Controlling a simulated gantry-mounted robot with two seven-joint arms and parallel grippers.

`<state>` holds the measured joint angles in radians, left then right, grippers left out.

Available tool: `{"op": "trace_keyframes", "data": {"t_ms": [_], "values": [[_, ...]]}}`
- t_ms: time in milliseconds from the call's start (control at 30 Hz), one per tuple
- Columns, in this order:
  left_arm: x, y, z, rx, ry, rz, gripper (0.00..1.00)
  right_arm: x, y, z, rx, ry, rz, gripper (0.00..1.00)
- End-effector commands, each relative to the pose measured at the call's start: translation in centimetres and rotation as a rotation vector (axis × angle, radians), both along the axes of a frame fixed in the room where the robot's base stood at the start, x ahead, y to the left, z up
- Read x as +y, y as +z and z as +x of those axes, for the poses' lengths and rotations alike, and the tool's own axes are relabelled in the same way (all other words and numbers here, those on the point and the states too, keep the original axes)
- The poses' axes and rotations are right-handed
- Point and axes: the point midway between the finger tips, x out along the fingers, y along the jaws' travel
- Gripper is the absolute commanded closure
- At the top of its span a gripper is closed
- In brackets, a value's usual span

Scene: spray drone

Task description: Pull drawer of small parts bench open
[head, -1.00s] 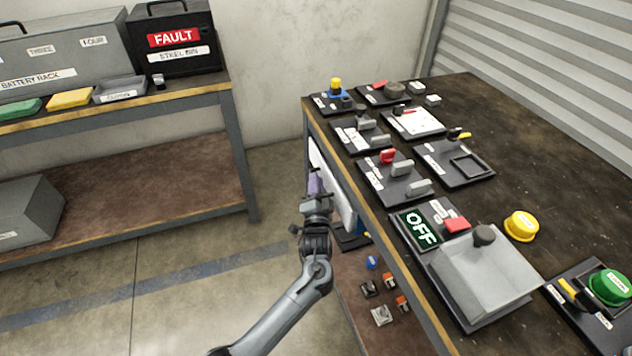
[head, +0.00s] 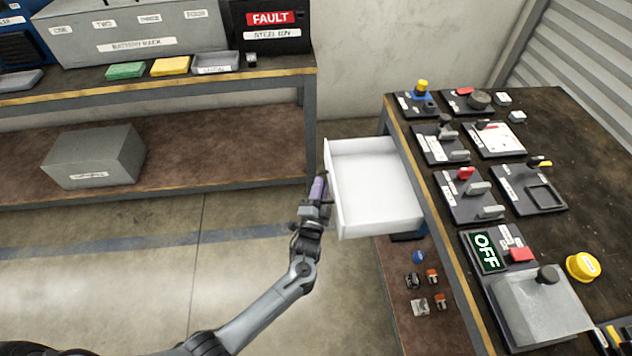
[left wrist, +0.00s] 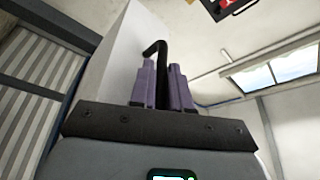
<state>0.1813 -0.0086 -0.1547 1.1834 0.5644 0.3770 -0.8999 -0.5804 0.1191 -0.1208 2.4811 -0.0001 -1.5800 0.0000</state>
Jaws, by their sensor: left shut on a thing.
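The white drawer (head: 375,187) of the small parts bench (head: 560,130) stands well out from the bench's left side. Its inside looks empty. My left gripper (head: 318,188) is at the drawer's outer front face, shut on the drawer's handle. In the left wrist view, the black handle (left wrist: 155,48) runs between the purple fingers of my left gripper (left wrist: 164,85), and the white drawer front (left wrist: 125,50) rises behind. In the head view the fingers mostly hide the handle. My right gripper is not in view.
Panels with switches, an OFF display (head: 485,250) and a yellow button (head: 583,266) cover the bench top. Small parts lie on its lower shelf (head: 395,290). A second bench (head: 290,85) with a battery rack (head: 140,35) stands at the left. Open floor lies between them.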

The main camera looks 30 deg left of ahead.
Motion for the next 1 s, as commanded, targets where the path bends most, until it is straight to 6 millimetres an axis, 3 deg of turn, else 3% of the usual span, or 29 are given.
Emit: {"op": "trace_keyframes", "data": {"t_ms": [300, 333, 367, 767, 1000], "values": [[-0.2, 0.1, 0.1, -0.003, -0.005, 0.000, 1.00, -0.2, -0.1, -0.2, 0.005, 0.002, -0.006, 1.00], [-0.2, 0.1, 0.1, -0.003, -0.005, 0.000, 0.80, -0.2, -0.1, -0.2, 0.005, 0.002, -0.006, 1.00], [-0.2, 0.1, 0.1, -0.003, -0.005, 0.000, 0.77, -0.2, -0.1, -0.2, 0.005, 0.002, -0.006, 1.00], [-0.3, 0.0, -0.5, 0.000, -0.004, 0.000, 0.77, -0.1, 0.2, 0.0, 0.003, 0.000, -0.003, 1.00], [-1.5, -0.6, -3.5, 0.002, -0.003, 0.000, 0.77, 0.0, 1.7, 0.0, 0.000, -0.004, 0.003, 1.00]]}}
